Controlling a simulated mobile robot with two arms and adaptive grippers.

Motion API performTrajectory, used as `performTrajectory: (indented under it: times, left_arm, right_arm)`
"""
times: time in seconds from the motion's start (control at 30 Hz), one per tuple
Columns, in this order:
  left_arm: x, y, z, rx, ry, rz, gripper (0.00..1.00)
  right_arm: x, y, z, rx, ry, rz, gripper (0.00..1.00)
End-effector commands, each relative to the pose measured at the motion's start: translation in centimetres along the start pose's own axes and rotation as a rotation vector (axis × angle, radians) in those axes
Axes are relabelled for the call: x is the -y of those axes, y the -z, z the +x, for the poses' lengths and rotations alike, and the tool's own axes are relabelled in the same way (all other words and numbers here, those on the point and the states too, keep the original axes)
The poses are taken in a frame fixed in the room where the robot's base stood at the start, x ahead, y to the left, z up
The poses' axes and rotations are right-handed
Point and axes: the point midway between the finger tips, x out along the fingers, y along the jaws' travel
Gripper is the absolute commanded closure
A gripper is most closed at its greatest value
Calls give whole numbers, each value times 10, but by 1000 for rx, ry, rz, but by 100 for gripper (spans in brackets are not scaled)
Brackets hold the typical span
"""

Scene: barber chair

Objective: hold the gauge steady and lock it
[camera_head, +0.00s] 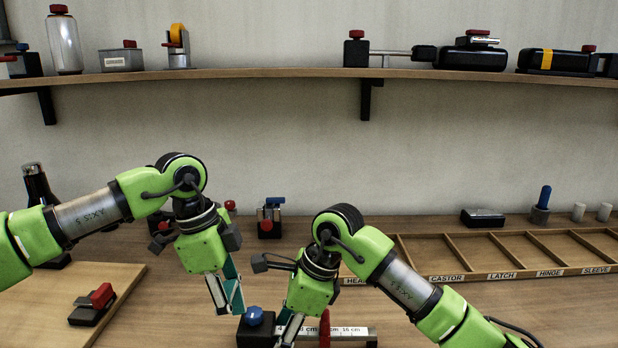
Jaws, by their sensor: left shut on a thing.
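The gauge (350,331) lies at the bottom edge of the head view. It has a pale scale marked in cm, a dark end block, a blue knob (254,316) at its left end and a red upright part (325,327) on the beam. My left gripper (226,309) points down at the gauge's left end, beside the blue knob. It is shut on the gauge, though the exact contact is hard to make out. My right gripper (287,331) points down over the beam, between the blue knob and the red part. Its finger gap is not clear.
A wooden tray (451,278) with labelled compartments stands at the right. A board (120,280) with a red-topped black block (92,305) is at the left, near a dark bottle (38,185). A small blue-topped device (270,217) stands behind the grippers. A shelf (250,71) runs above.

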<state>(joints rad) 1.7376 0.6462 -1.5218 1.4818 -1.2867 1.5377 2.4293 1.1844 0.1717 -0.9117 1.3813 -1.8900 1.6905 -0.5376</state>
Motion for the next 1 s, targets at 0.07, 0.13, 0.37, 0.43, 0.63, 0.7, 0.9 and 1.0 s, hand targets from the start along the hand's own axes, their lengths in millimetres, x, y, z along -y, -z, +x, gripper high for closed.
performTrajectory:
  times: [0.07,0.13,0.37,0.43,0.63,0.7,0.9,1.0]
  left_arm:
    - [2,0,0,0,-2,0,100]
    - [4,0,1,1,-3,0,100]
    - [10,0,1,2,-2,0,100]
    - [11,1,1,2,-2,0,100]
    - [12,1,1,2,-2,0,100]
    - [12,1,1,2,-2,0,100]
    - [12,1,1,3,-2,0,100]
    - [12,0,1,3,-2,-1,100]
  right_arm:
    - [0,-1,-1,3,1,0,96]
    - [0,-1,-1,3,1,1,96]
    - [1,0,-1,2,2,1,96]
    - [1,0,-1,2,2,2,96]
    - [1,0,-1,2,2,2,96]
    - [1,0,-1,2,2,2,96]
    - [1,0,-1,1,2,2,96]
    - [1,0,-1,1,3,2,96]
